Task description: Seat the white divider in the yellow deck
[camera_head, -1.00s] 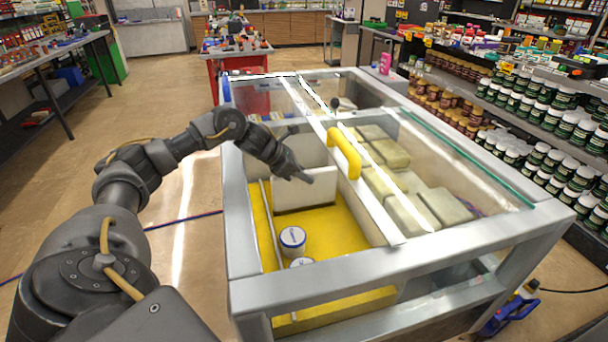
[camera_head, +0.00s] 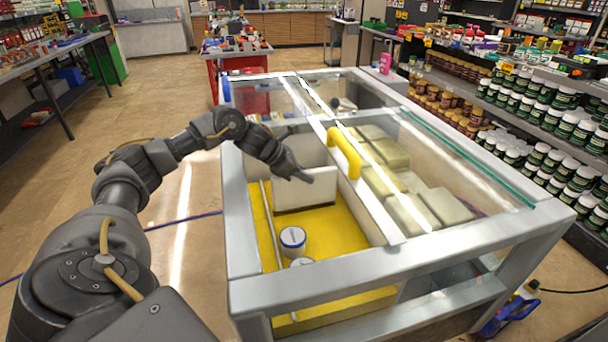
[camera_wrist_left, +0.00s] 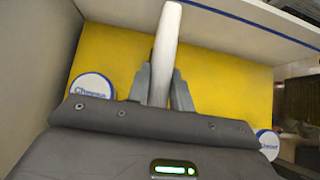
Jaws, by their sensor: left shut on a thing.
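The white divider (camera_head: 305,192) is an upright flat panel over the yellow deck (camera_head: 345,215) inside the open-topped case. My left gripper (camera_head: 299,174) is shut on its upper edge. In the left wrist view the divider (camera_wrist_left: 168,35) shows edge-on between the two fingers of my left gripper (camera_wrist_left: 160,80), with the yellow deck (camera_wrist_left: 225,75) below. The divider's lower edge is close to the deck; I cannot tell whether it touches. My right gripper is in neither view.
Two white-lidded jars, a nearer one (camera_head: 302,262) and a farther one (camera_head: 292,238), stand on the deck in front of the divider. A yellow handle (camera_head: 344,152) is on the case's middle bar. Pale blocks (camera_head: 412,213) lie under glass to the right.

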